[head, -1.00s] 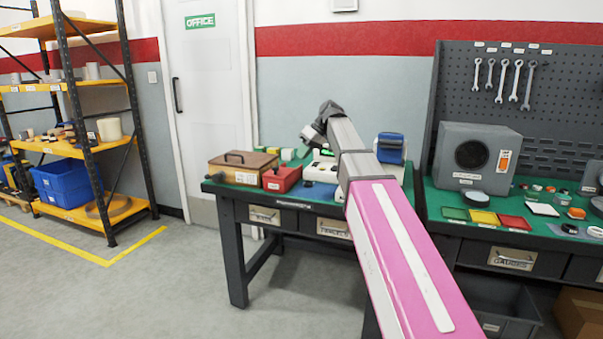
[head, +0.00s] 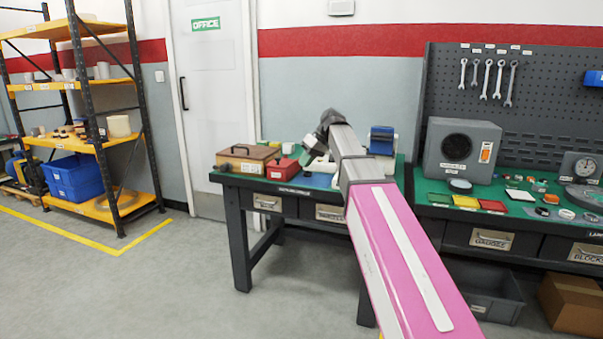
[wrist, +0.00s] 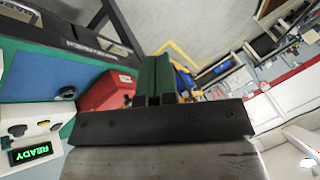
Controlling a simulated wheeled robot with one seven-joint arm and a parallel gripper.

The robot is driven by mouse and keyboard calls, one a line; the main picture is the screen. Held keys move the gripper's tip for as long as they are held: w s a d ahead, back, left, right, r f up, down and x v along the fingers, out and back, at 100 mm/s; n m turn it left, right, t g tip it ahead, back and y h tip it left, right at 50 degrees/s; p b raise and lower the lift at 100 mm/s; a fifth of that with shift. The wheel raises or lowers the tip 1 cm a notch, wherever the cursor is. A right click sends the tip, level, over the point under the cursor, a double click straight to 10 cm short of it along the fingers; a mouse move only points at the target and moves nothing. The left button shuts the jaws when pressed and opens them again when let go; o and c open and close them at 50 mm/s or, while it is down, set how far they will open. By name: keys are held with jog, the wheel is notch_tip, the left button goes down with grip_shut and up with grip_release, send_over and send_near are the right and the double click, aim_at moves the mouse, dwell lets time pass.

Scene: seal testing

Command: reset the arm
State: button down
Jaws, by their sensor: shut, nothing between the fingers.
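My arm reaches over the left bench (head: 235,179) in the head view, with its dark wrist end above the bench top. A white device (wrist: 30,128) with a green READY display sits at the lower left.
The brown case (head: 247,159) and the red box (head: 284,168) stand on the left bench. A shelf with a blue bin (head: 72,178) is at far left.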

jog(key=s+d+f+m+h, duration=0.15)
jog(key=s+d+f, duration=0.25)
jog(key=f, duration=0.7)
jog(key=s+d+f+m+h, duration=0.1)
jog(key=s+d+f+m, duration=0.25)
jog(key=f, duration=0.75)
jog(key=s+d+f+m+h, duration=0.2)
jog(key=s+d+f, duration=0.3)
jog(key=s+f, duration=0.3)
jog(key=s+d+f+m+h, duration=0.2)
jog(key=s+d+f, duration=0.3)
jog(key=s+f, duration=0.3)
notch_tip(320, 180, down, 3)
jog(key=shift+s+r, duration=0.2)
jog(key=shift+s, duration=0.05)
